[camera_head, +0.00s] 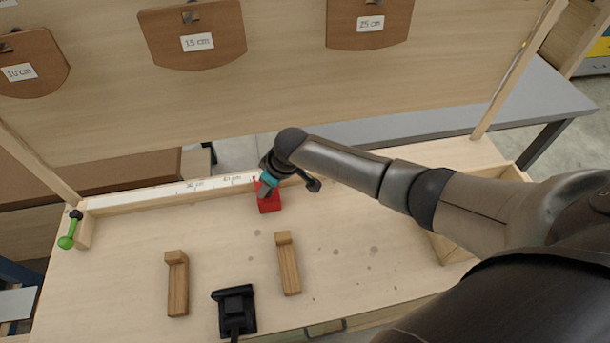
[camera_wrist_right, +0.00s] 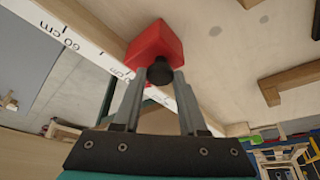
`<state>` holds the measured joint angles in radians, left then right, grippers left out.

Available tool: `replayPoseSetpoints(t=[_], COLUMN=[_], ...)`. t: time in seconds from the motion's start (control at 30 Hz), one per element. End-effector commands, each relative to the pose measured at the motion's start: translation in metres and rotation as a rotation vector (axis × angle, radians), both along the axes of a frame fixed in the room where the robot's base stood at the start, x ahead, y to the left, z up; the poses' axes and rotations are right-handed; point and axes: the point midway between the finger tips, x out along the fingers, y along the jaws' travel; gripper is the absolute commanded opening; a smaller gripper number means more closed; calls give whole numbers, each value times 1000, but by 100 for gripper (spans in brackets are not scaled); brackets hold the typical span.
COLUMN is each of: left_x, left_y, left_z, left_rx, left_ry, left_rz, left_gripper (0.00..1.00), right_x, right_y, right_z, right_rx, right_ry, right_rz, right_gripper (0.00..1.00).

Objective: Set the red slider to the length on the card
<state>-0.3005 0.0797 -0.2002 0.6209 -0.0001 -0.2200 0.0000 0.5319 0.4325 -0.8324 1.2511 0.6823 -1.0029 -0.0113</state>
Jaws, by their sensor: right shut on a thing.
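The red slider (camera_head: 269,200) sits at the white marked rail (camera_head: 150,195) along the back of the wooden bench. It also shows in the right wrist view (camera_wrist_right: 155,42), with a black knob (camera_wrist_right: 160,72) facing the gripper. My right gripper (camera_head: 266,181) is shut on the slider, its fingers (camera_wrist_right: 160,78) at the knob. A "60 cm" mark (camera_wrist_right: 63,36) on the rail reads in the wrist view, to the left of the slider. The slider's exact reading is hidden. I cannot make out a separate length card. My left gripper is not in view.
Brown boards labelled 10 cm (camera_head: 30,65), 15 cm (camera_head: 195,30) and 25 cm (camera_head: 370,22) hang behind. Two wooden blocks (camera_head: 177,285) (camera_head: 288,265) and a black device (camera_head: 234,311) are in front. A green-handled lever (camera_head: 68,240) is at the rail's left end.

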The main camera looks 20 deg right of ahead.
Motion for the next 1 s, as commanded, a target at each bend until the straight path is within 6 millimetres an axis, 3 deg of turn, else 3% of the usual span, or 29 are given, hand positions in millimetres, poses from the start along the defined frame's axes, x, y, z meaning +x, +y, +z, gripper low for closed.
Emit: replayPoseSetpoints(t=[0.03,0.1,0.4,0.67,1.0], left_x=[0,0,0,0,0], left_y=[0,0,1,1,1], left_z=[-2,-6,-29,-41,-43], left_rx=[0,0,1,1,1], left_ry=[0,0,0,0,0], left_rz=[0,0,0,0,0], left_gripper=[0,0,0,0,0], right_x=[4,10,28,36,37], right_y=[23,46,121,153,162], right_z=[0,-1,-3,-2,-1], right_rx=[8,7,6,4,5], right_ry=[0,0,-1,2,2], right_rz=[5,6,4,2,2], right_gripper=[0,0,0,0,0])
